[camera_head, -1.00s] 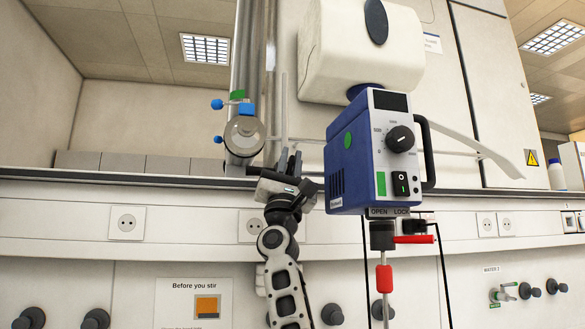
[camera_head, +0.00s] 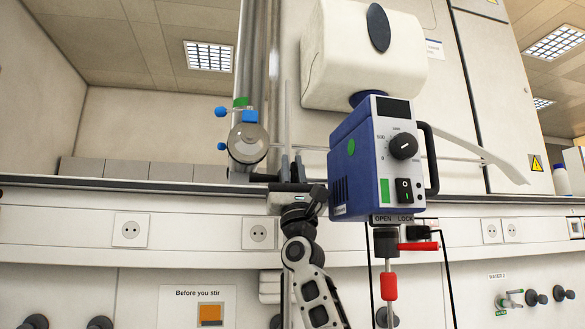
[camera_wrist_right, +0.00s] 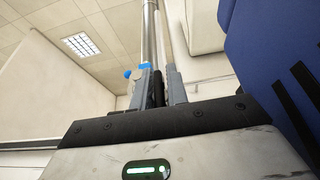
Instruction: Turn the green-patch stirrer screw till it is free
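The blue stirrer (camera_head: 366,160) with a green round patch hangs right of centre in the head view. On the metal pole at left is a clamp (camera_head: 247,143) with blue screw knobs: one knob (camera_head: 221,111) sticks out left beside a green patch (camera_head: 241,101), another (camera_head: 222,146) lower. My right gripper (camera_head: 291,165) points up, between pole and stirrer, lower right of the clamp. My left gripper is not in view.
A white rounded housing (camera_head: 365,55) is above the stirrer. A red lever (camera_head: 418,246) and red sleeve (camera_head: 389,286) are below it. The dark shelf edge (camera_head: 120,184) runs behind my gripper. In the wrist view the stirrer body (camera_wrist_right: 275,65) is close at right.

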